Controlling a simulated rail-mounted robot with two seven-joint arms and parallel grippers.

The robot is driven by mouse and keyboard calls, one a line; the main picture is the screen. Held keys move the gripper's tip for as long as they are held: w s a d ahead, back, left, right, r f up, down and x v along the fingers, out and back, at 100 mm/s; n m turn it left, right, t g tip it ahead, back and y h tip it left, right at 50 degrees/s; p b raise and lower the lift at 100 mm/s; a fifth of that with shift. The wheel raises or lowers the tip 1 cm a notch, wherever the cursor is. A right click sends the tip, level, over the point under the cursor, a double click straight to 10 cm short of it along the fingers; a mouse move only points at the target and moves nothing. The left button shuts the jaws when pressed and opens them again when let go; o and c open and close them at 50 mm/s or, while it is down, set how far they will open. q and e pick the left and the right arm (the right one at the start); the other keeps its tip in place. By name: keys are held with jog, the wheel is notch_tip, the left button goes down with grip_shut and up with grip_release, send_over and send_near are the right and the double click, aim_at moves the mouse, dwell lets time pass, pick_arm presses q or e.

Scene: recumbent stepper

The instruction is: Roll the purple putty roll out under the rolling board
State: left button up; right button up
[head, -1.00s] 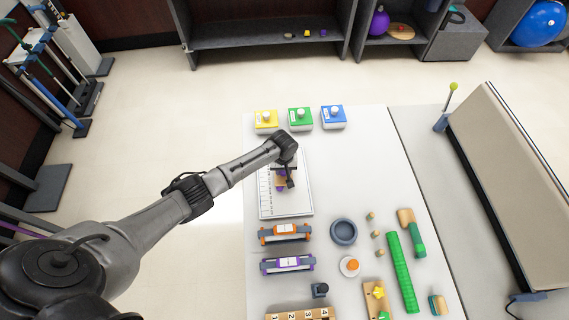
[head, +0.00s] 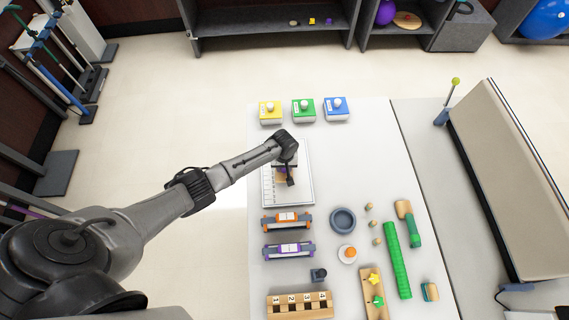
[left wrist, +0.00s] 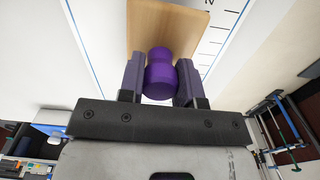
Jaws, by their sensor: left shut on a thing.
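The rolling board is a small wooden board with a purple knob handle. In the left wrist view the board (left wrist: 172,28) lies beyond my fingers, and the purple knob (left wrist: 160,75) sits between them. My left gripper (left wrist: 160,82) is shut on this knob. In the head view my left gripper (head: 286,174) is over the white mat with ruler marks (head: 301,188), and the board (head: 281,178) shows only in part behind it. I cannot make out the purple putty roll apart from the knob; the board and gripper may hide it. My right gripper is out of view.
Yellow (head: 270,113), green (head: 303,111) and blue (head: 337,109) boxes stand behind the mat. Two holders, orange (head: 287,216) and purple (head: 289,249), and a grey bowl (head: 343,220) stand in front.

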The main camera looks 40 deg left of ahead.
pick_arm(q)
jog(key=shift+w, duration=0.1)
jog(key=shift+w+a+f+b, duration=0.1)
jog(key=shift+w+a+b, duration=0.1)
jog(key=shift+w+b, duration=0.25)
jog(key=shift+w+a+b, duration=0.2)
jog(key=shift+w+b, duration=0.05)
jog(key=shift+w, duration=0.3)
jog(key=shift+w+a, duration=0.15)
jog(key=shift+w, duration=0.25)
jog(key=shift+b, duration=0.3)
jog(key=shift+w+a, duration=0.15)
jog(key=shift+w, duration=0.05)
jog(key=shift+w+a+b, duration=0.2)
jog(key=shift+w+b, duration=0.15)
jog(key=shift+w, duration=0.1)
jog(key=shift+s, duration=0.1)
